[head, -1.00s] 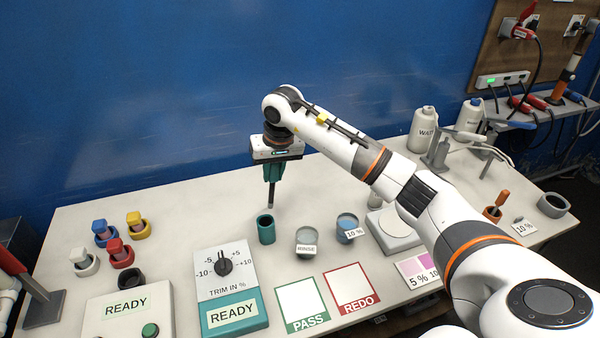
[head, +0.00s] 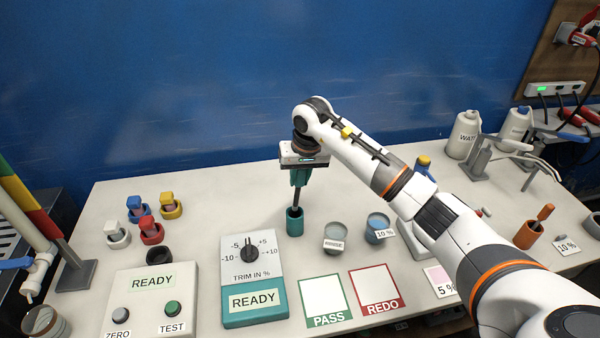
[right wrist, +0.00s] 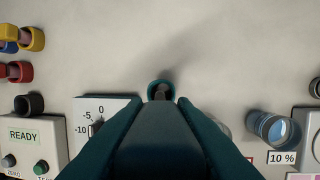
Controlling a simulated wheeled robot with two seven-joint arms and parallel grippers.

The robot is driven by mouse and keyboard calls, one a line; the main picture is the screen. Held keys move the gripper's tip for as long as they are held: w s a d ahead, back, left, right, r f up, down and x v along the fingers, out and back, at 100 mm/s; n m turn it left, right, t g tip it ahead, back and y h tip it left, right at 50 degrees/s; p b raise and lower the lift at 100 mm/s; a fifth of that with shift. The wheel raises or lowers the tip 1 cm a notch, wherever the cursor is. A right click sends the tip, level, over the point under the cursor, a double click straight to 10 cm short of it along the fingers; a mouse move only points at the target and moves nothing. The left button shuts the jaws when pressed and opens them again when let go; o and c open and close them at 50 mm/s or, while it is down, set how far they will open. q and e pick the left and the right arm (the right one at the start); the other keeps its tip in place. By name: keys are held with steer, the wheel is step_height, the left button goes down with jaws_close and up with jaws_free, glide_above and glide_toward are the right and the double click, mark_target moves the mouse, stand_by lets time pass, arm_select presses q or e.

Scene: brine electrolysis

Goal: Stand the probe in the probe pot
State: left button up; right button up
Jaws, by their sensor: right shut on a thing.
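My left gripper is not in view.
The rinse cup (head: 335,237) and the 10 % cup (head: 379,229) stand right of the pot. The trim box (head: 252,270) is in front to the left. Several coloured holders with plugs (head: 150,231) stand further left. The table behind the pot is clear.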

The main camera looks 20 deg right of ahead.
mark_target(304, 172)
steer(key=shift+s+b+x, duration=0.2)
steer(key=shift+b+x, duration=0.75)
steer(key=shift+x, duration=0.2)
steer(key=shift+s+b+x, duration=0.2)
steer(key=shift+b+x, duration=0.7)
steer(key=shift+x, duration=0.25)
steer(key=shift+s+b+x, duration=0.15)
steer(key=shift+b+x, duration=0.8)
steer(key=shift+x, duration=0.2)
steer(key=shift+d+f, duration=0.1)
steer(key=o, duration=1.1)
steer(key=shift+c, duration=0.2)
steer(key=b+v, duration=0.2)
steer(key=v, duration=1)
